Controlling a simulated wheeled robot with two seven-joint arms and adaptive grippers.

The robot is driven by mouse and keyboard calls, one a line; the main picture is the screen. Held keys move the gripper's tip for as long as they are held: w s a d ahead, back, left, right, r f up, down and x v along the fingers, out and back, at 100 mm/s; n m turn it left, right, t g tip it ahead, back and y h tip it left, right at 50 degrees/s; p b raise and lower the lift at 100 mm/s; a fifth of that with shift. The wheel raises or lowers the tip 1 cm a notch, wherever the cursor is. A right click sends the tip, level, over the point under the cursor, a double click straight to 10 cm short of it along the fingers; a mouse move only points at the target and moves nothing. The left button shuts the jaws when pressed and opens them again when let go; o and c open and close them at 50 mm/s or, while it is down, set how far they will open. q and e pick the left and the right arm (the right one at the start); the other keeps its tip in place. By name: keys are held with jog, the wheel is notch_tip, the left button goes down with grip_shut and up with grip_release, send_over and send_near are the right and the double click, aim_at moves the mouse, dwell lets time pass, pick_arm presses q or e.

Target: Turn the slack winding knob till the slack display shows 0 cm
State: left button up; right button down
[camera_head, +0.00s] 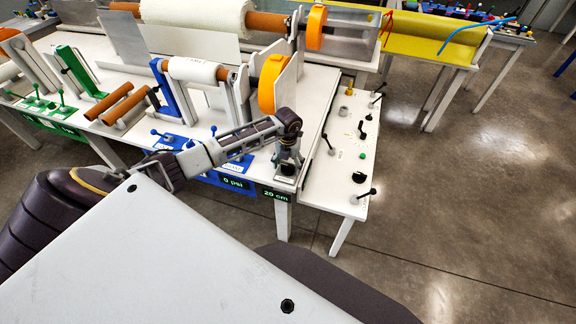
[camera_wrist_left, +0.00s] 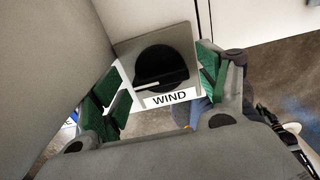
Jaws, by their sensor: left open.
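The slack winding knob (camera_wrist_left: 165,63) is a round black dial with a raised bar and a pale pointer line, set in a grey plate above a WIND label (camera_wrist_left: 170,97). My left gripper (camera_wrist_left: 158,88) is open, with one green-padded finger on each side of the knob's plate. The pads look apart from the knob. In the head view my left gripper (camera_head: 288,158) points down at the table's front right corner and covers most of the knob there. The slack display (camera_head: 276,194) on the table's front edge reads 20 cm. My right gripper is not in view.
A 0 psi display (camera_head: 233,183) sits left of the slack display. Orange wheels (camera_head: 272,83) and a white roll (camera_head: 197,71) stand behind the gripper. A white side table (camera_head: 340,185) with several black levers is close on the right. Open floor lies beyond.

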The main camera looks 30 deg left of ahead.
pick_arm(q)
jog(key=shift+f, duration=0.3)
jog(key=c, duration=1)
